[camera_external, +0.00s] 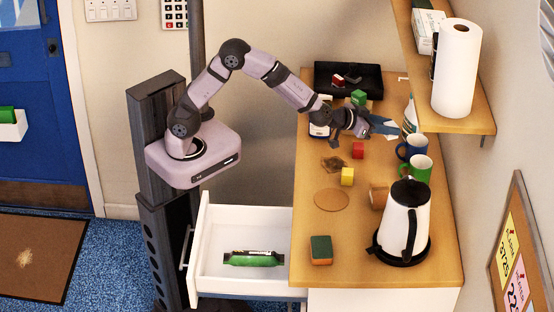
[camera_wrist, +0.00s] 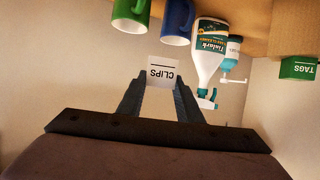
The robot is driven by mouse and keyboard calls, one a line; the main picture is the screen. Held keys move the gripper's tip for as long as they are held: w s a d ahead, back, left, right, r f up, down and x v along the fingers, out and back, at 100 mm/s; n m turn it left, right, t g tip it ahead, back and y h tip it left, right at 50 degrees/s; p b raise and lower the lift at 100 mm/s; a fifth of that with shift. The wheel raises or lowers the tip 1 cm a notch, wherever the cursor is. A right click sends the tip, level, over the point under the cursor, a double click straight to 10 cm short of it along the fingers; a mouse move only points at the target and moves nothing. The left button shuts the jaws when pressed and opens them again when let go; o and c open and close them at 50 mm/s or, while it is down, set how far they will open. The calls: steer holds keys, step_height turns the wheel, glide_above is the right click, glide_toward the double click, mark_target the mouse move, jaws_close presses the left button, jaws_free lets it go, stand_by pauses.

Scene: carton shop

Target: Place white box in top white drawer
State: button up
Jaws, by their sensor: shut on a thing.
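My gripper (camera_external: 384,127) is above the right part of the wooden counter, near the spray bottle and the mugs. In the wrist view, my gripper (camera_wrist: 160,98) is shut on a small white box (camera_wrist: 163,73) marked CLIPS, held between the fingertips. The box is hard to make out in the external view. The top white drawer (camera_external: 215,222) is pulled open at the left front of the counter, well away from my gripper. A green packet (camera_external: 253,259) lies inside it, with bare floor around the packet.
A black tray (camera_external: 335,70) is behind. A shelf (camera_external: 460,110) with a paper roll overhangs the right.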

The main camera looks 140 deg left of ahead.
steer(key=shift+w+d+r+m+t+h+p, duration=0.75)
steer(key=shift+w+d+m+t+h+p, duration=1.25)
steer(key=shift+w+d+m+t+h, duration=2.4)
steer(key=d+f+m+g+h+p, duration=0.1)
steer(key=d+f+m+h+p, duration=0.1)
steer(key=d+f+m+h, duration=0.4)
steer(key=d+f+m+g+h+p, duration=0.1)
steer(key=d+f+m+h+p, duration=0.1)
steer(key=d+m+h, duration=0.45)
steer(key=s+d+f+m+g+p, duration=0.15)
steer(key=s+d+f, duration=0.25)
steer(key=s+d, duration=0.45)
steer(key=s+d+f+n+p, duration=0.1)
steer(key=s+d+f+p, duration=0.2)
steer(key=s+d, duration=0.55)
steer(key=s+d+f+m+g+p, duration=0.15)
steer(key=s+d+f, duration=0.3)
steer(key=s, duration=0.85)
step_height(320, 180, down, 6)
steer(key=t+b, duration=0.1)
steer(key=b, duration=0.4)
steer(key=shift+w+h, duration=0.25)
steer(key=shift+h, duration=0.2)
